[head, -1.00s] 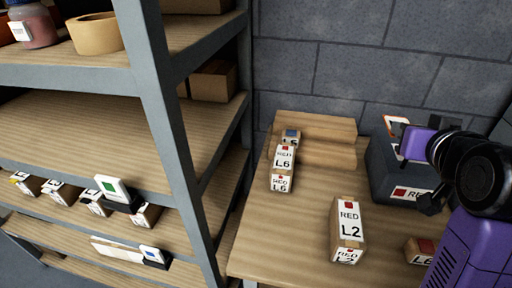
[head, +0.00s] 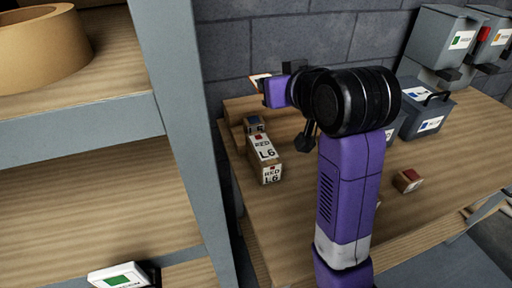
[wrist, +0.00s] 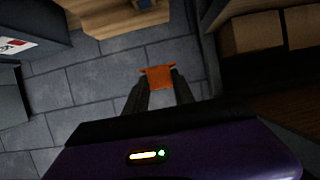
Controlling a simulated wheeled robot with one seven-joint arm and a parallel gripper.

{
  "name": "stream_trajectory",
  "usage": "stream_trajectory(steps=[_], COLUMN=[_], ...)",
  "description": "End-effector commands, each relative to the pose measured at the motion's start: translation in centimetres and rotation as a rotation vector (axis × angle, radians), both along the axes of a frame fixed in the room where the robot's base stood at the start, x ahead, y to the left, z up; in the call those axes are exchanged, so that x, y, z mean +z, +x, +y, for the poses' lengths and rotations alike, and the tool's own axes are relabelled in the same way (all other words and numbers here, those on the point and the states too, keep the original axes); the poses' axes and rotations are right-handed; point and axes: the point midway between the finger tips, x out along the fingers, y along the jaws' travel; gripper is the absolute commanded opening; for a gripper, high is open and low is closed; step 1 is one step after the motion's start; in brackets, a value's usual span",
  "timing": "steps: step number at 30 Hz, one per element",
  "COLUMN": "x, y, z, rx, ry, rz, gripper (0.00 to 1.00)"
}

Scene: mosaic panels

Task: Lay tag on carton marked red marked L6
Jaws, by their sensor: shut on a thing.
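The carton marked RED L6 (head: 264,149) has a red square on its label and stands at the left of the wooden table. A carton with a blue mark and L6 (head: 254,125) stands just behind it. My gripper (wrist: 158,88) is shut on an orange-edged tag (wrist: 157,74). The tag also shows in the head view (head: 259,80), up in the air above and behind the L6 cartons, not touching them. My fingertips are hard to make out in the head view.
A small red-topped carton (head: 408,181) lies on the table (head: 455,165) right of my arm. A grey box with a handle (head: 428,117) and grey dispensers (head: 440,40) stand farther right. A shelf unit (head: 175,110) rises left of the table, a block wall behind.

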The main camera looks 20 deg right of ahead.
Motion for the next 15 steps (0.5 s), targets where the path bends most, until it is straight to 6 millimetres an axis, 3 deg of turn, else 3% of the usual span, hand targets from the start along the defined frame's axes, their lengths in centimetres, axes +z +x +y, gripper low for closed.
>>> stream_trajectory(steps=[15], x=[-12.3], y=[-0.1], z=[0.0], rx=[0.000], ry=[0.000], rz=[0.007], gripper=[0.00])
